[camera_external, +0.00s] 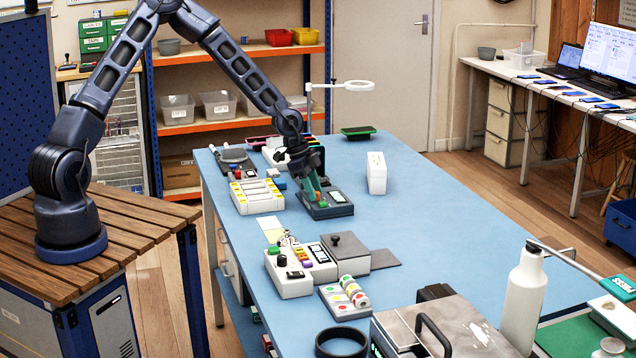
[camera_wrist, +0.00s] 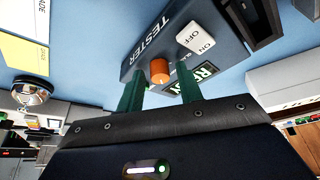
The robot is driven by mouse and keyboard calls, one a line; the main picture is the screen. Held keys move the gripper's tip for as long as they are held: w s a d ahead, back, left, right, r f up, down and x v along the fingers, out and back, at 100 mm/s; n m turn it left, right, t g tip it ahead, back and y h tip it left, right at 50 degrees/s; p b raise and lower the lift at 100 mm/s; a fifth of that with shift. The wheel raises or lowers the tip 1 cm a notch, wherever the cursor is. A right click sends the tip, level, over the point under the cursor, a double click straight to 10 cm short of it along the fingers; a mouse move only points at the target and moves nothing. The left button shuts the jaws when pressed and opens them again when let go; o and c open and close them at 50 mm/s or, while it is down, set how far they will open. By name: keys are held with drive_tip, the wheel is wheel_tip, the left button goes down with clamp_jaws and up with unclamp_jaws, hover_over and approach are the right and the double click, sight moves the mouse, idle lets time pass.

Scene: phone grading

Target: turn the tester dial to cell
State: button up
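The tester is a dark blue-grey box (camera_external: 318,212) on the blue table, below my gripper (camera_external: 316,192) in the external view. In the wrist view the tester (camera_wrist: 140,57) shows its printed name, a white ON/OFF switch (camera_wrist: 195,38) and an orange dial (camera_wrist: 160,71). A dark panel with pale green lettering (camera_wrist: 205,72) is partly hidden by a finger. My gripper (camera_wrist: 160,80) points at the tester with its two green fingers apart, one on each side of the dial. Gaps show between fingers and dial; contact is not visible. No cell marking is readable.
A white tray with several slots (camera_external: 256,196) stands left of the tester, and a white upright block (camera_external: 376,173) stands to its right. A white device with buttons (camera_external: 297,283) is nearer the camera. The table right of the white block is clear.

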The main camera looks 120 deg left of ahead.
drive_tip(key=shift+r, duration=0.1)
drive_tip(key=v, duration=1)
drive_tip(key=shift+s+r, duration=0.15)
drive_tip(key=shift+r, duration=0.1)
drive_tip(key=shift+d, duration=0.15)
drive_tip(key=w+f+n, duration=0.1)
drive_tip(key=f, duration=0.2)
drive_tip(key=w+f+n+y, duration=0.1)
drive_tip(key=f, duration=0.2)
drive_tip(key=w+f+n, duration=0.1)
drive_tip(key=w+f, duration=0.1)
drive_tip(key=f, duration=0.2)
drive_tip(key=shift+w+a+n, duration=0.1)
drive_tip(key=shift+a+n, duration=0.15)
drive_tip(key=shift+n, duration=0.05)
idle(0.4)
clamp_jaws()
